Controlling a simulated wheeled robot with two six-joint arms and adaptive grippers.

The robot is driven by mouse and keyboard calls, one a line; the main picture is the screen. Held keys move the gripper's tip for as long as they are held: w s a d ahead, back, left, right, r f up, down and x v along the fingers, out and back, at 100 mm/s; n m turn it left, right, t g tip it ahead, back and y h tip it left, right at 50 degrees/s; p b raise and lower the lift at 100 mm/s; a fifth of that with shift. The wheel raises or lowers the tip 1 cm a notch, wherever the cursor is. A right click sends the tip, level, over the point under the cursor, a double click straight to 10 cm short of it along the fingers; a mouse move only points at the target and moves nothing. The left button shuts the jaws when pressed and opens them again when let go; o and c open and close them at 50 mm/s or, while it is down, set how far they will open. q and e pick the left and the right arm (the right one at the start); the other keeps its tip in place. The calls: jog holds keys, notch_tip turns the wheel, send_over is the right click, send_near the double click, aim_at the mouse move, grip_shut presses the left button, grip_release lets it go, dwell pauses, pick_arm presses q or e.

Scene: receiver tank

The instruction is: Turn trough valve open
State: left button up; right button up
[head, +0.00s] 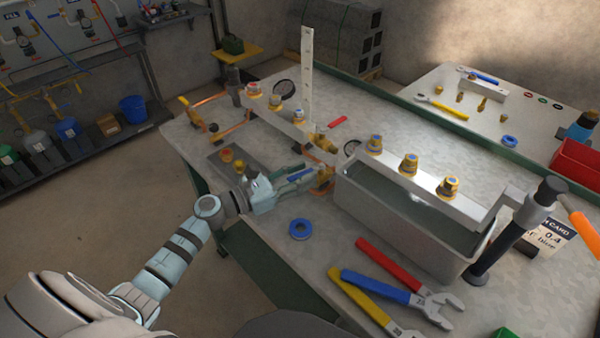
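The grey metal trough (385,212) stands on the workbench right of centre, with dark liquid inside. A brass valve (321,178) sits at its left end. A red lever (337,123) shows on brass fittings behind. My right gripper is not in view.
Red, blue and yellow-handled wrenches (388,285) lie in front of the trough. A blue tape ring (300,229) lies near my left gripper. A white ruler-like post (307,75) rises behind.

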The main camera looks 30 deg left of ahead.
pick_arm(q)
jog(key=shift+f, duration=0.1)
grip_shut()
jog(key=y+p, duration=0.1)
jog(key=n+t+y+p, duration=0.1)
jog(key=d+n+y+p, duration=0.1)
jog(key=shift+s+d+r+t, duration=0.1)
jog(key=shift+s+r+t, duration=0.2)
jog(key=shift+s, duration=0.05)
jog(key=shift+d+f+n+y+p, duration=0.1)
jog(key=shift+f+n+y+p, duration=0.05)
jog(key=shift+n+y+p, duration=0.3)
jog(key=shift+f+t, duration=0.15)
jog(key=shift+t, duration=0.15)
grip_release()
